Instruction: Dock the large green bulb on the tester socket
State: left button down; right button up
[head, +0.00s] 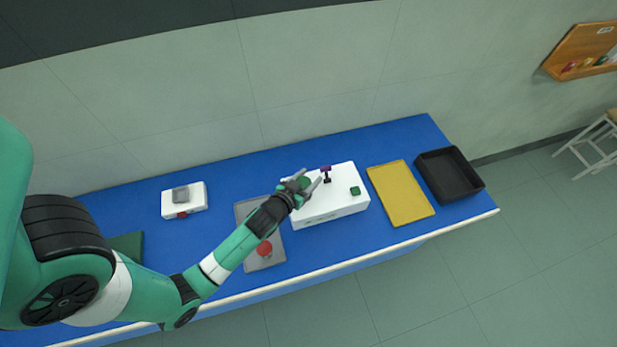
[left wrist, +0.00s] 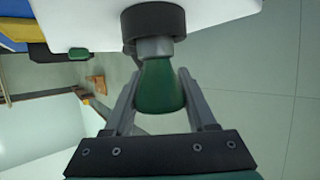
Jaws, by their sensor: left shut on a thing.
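My left gripper (head: 312,182) is over the white tester box (head: 335,208), shut on the large green bulb (left wrist: 160,88). In the left wrist view the two fingers (left wrist: 160,98) clasp the bulb's green glass from both sides. The bulb's grey metal base points at the black round socket (left wrist: 153,22) on the tester. The base meets the socket's edge in that view; I cannot tell how deep it sits. In the head view the gripper hides the socket and most of the bulb. My right gripper is not in view.
A purple-topped black post (head: 326,171) and a green button (head: 355,190) are on the tester. A red bulb (head: 264,248) is on the grey tray (head: 270,262). To the right are a yellow tray (head: 402,193) and a black bin (head: 480,186). A small white device (head: 199,197) stands left.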

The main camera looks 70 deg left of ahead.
pick_arm(q)
jog(key=c, duration=0.5)
grip_release()
jog(key=shift+p+v, duration=0.6)
jog(key=shift+v, duration=0.75)
jog(key=shift+p+v, duration=0.35)
jog(key=shift+v, duration=1.1)
jog(key=v, duration=0.5)
jog(key=shift+s+d, duration=0.1)
jog(key=shift+s, duration=0.05)
